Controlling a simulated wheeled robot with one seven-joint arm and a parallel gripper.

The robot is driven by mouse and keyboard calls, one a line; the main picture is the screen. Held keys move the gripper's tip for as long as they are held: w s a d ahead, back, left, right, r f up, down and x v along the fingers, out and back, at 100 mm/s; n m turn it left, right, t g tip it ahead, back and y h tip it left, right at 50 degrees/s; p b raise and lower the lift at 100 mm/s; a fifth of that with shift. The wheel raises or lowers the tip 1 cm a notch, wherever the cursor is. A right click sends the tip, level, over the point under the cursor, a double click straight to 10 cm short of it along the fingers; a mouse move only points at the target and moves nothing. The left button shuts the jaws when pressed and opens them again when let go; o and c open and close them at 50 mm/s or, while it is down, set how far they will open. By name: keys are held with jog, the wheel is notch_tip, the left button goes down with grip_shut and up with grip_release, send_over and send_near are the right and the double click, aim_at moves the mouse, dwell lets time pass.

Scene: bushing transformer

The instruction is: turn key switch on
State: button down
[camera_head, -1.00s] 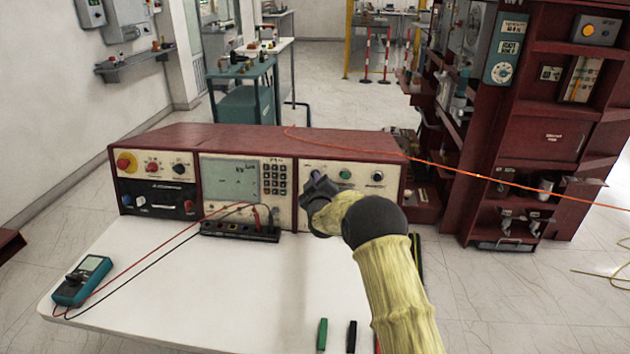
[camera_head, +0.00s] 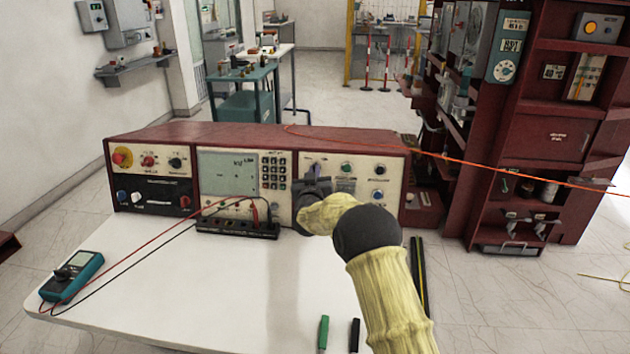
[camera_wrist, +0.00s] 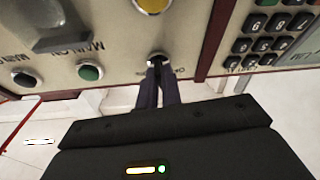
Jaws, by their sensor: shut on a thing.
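The red console (camera_head: 270,138) stands at the back of the white table, with a cream panel at its right end. My gripper (camera_head: 303,193) is against the lower left of this panel in the head view. In the wrist view, the fingertips of my gripper (camera_wrist: 157,66) are closed together on a small dark key switch (camera_wrist: 157,56) in the panel face. The fingertips hide most of the key, so its angle is hard to tell. The lettering beside it is partly covered.
Close to the switch in the wrist view are a yellow button (camera_wrist: 151,5), a green button (camera_wrist: 90,72) and a keypad (camera_wrist: 268,35). A black terminal strip (camera_head: 238,229) with red and black leads and a multimeter (camera_head: 72,276) lie on the table. An orange cable crosses behind.

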jog(key=m+h, duration=0.1)
jog(key=m, duration=0.3)
jog(key=m+g+h, duration=0.1)
jog(key=m+h, duration=0.1)
jog(key=m, duration=0.3)
jog(key=m+h, duration=0.2)
jog(key=m, duration=0.2)
jog(key=shift+a+m+g+b, duration=0.25)
jog(key=shift+m+g+b, duration=0.05)
jog(key=shift+b, duration=0.05)
jog(key=c, duration=1.6)
grip_release()
jog(key=shift+s, duration=0.1)
jog(key=v, duration=1.7)
jog(key=shift+s+a+b, duration=0.1)
jog(key=shift+a+b, duration=0.05)
jog(key=shift+b, duration=0.2)
